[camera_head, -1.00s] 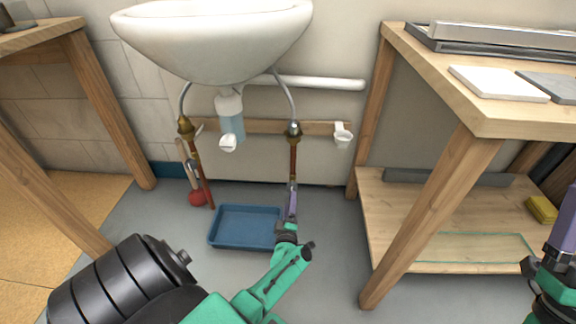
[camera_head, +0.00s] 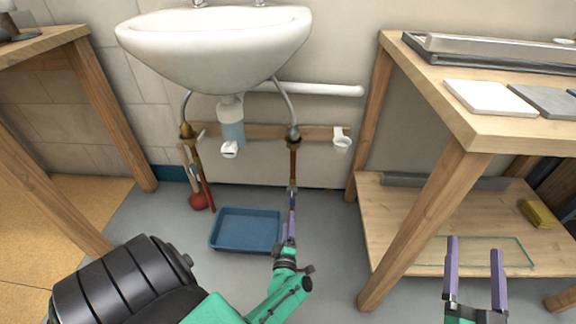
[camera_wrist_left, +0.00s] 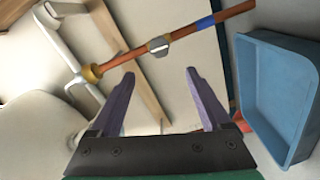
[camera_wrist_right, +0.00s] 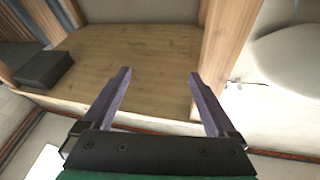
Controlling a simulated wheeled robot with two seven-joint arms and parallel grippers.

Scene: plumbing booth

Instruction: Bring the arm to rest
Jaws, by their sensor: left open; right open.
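My left gripper (camera_head: 289,222) is open and empty, low in front of the right copper pipe (camera_head: 293,165) under the sink. In the left wrist view, its purple fingers (camera_wrist_left: 160,73) are spread, and the pipe with its small valve (camera_wrist_left: 158,47) and a blue band (camera_wrist_left: 205,23) lies beyond the tips, apart from them as far as I can tell. My right gripper (camera_head: 475,246) is open and empty, in front of the right bench's lower shelf. In the right wrist view, its spread fingers (camera_wrist_right: 160,73) have nothing between them.
A blue tray (camera_head: 246,248) lies on the floor left of my left gripper. The white sink (camera_head: 215,45) hangs above. The right workbench (camera_head: 480,115) has a leg between my two grippers. A yellow sponge (camera_head: 537,213) lies on its lower shelf. Another bench (camera_head: 45,40) stands left.

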